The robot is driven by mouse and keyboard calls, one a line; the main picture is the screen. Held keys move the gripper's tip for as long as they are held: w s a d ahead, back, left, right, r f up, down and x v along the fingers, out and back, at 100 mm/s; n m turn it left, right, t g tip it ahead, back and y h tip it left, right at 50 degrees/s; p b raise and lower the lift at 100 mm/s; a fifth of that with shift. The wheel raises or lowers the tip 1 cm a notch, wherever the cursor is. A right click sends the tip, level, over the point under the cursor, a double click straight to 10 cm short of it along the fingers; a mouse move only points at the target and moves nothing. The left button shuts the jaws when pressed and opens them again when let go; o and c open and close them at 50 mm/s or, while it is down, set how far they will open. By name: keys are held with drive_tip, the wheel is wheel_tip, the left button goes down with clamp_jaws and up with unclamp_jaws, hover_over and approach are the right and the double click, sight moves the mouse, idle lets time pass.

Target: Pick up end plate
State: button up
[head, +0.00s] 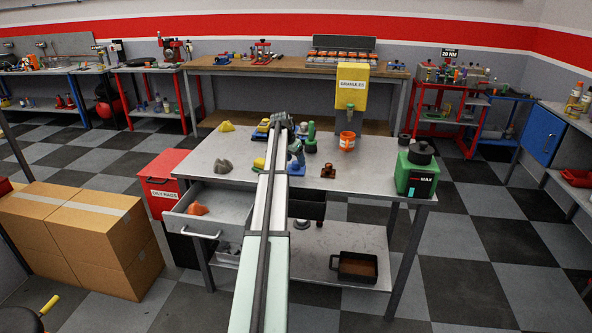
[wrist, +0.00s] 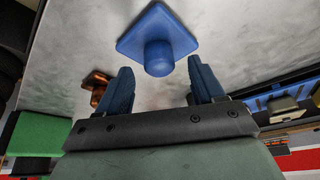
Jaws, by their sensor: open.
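The blue end plate, a square flange with a round boss, lies on the grey metal table. It fills the top middle of the wrist view (wrist: 158,38) and shows beside my arm in the head view (head: 297,169). My gripper (wrist: 160,68) is open and empty, its two blue fingers apart. In the wrist view the boss appears between and just beyond the fingertips, with space on both sides. I see no contact. In the head view my forearm hides part of the table, and the fingers are hard to make out.
A copper-brown part (head: 328,171) stands close by on the table (head: 225,150). A green machine (head: 416,176) is at the right edge. A yellow dispenser (head: 352,88) stands at the back above an orange cup (head: 347,141). An open drawer (head: 185,222) juts out at the left front.

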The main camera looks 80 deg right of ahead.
drive_tip(key=shift+s+d+f, duration=0.1)
drive_tip(key=shift+d+f, duration=0.05)
drive_tip(key=shift+f, duration=0.3)
clamp_jaws()
idle(0.3)
